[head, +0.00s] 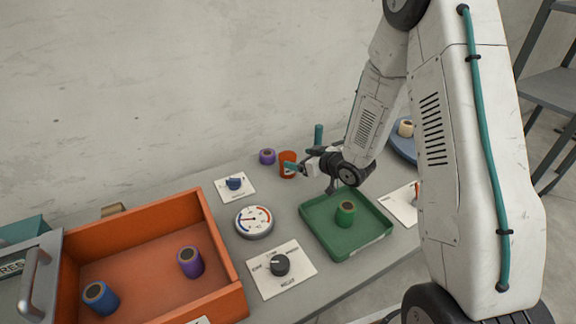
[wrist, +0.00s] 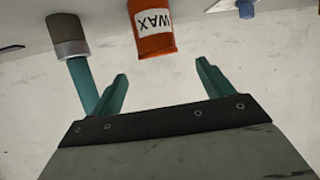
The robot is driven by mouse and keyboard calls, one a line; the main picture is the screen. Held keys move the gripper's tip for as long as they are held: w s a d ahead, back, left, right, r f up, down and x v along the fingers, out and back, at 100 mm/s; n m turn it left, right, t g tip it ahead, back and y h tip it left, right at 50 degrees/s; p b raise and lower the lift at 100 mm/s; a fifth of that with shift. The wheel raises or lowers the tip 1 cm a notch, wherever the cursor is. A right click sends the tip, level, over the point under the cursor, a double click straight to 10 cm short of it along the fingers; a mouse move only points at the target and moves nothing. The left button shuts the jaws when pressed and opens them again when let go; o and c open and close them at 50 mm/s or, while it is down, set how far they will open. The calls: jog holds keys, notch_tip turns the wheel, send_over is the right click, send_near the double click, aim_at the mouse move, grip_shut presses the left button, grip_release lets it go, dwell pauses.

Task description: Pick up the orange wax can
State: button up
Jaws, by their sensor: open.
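The orange wax can (head: 287,170) stands at the back of the grey bench, behind the green tray. In the wrist view the can (wrist: 152,42) appears upside down, with a white WAX label, at the top of the picture. My gripper (head: 296,168) is beside the can in the head view and overlaps part of it. In the wrist view my gripper (wrist: 162,70) is open, its two teal fingers apart and empty. The can lies just beyond the fingertips, roughly between them, with no contact visible.
The green tray (head: 318,226) holds a green spool (head: 345,214). An orange bin (head: 215,240) holds spools. A gauge (head: 254,221) and knobs occupy the bench front.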

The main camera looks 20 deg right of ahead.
aim_at(288, 156)
jog(key=x, duration=0.8)
jog(key=shift+d, duration=0.15)
jog(key=c, duration=1.2)
